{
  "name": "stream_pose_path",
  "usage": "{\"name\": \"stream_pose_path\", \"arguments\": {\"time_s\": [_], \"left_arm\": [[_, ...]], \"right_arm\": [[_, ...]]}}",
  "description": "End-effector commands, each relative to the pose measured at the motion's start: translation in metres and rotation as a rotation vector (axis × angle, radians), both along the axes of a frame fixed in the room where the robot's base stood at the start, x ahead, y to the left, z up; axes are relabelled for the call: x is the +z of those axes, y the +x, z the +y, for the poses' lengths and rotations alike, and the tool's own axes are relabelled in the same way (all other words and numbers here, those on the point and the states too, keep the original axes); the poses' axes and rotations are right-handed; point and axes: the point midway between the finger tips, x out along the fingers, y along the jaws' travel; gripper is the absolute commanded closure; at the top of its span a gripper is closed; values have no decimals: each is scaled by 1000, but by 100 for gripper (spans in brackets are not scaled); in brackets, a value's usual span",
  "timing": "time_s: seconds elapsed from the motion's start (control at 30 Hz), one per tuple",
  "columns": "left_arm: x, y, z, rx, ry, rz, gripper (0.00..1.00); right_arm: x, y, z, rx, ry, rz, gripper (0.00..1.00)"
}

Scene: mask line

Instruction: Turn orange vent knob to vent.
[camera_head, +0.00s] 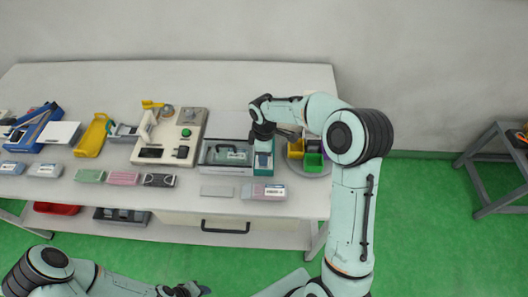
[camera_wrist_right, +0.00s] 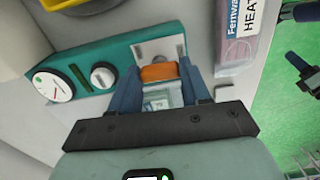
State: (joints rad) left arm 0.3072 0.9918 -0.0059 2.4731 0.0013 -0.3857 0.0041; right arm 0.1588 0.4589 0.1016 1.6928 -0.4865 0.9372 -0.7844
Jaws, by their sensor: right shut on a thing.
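The orange vent knob (camera_wrist_right: 159,73) sits at the end of a teal panel (camera_wrist_right: 66,64) in the right wrist view. My right gripper (camera_wrist_right: 159,68) has its two dark fingers on either side of the knob and is shut on it. The panel also carries a round white dial gauge (camera_wrist_right: 53,86) and a white knob (camera_wrist_right: 103,75). In the head view my right gripper (camera_head: 263,145) reaches down over the teal unit, and the orange knob is hidden there. My left gripper (camera_head: 188,289) is at the bottom edge, far from the table; its jaws are unclear.
A grey tray (camera_head: 204,154) stands just left of the right gripper. Yellow, green and purple bins (camera_head: 313,160) stand close on its right. A labelled box (camera_head: 263,191) lies in front. A cream device with a green button (camera_head: 186,132) is further left.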

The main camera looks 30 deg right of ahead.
Motion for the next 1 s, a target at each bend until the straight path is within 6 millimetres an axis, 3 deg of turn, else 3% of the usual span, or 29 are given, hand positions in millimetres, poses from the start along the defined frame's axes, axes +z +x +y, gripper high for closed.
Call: {"name": "stream_pose_path", "arguments": {"time_s": [0.67,0.7,0.73,1.0], "left_arm": [[2,2,0,0,0,-2,57],[2,2,0,0,0,-2,57],[2,2,0,0,0,-2,57],[2,2,0,0,0,-2,57]], "right_arm": [[1,1,0,58,-1,-3,84],[1,1,0,58,-1,-4,40],[1,1,0,58,-1,-3,31],[0,0,0,56,-1,-2,28]]}}
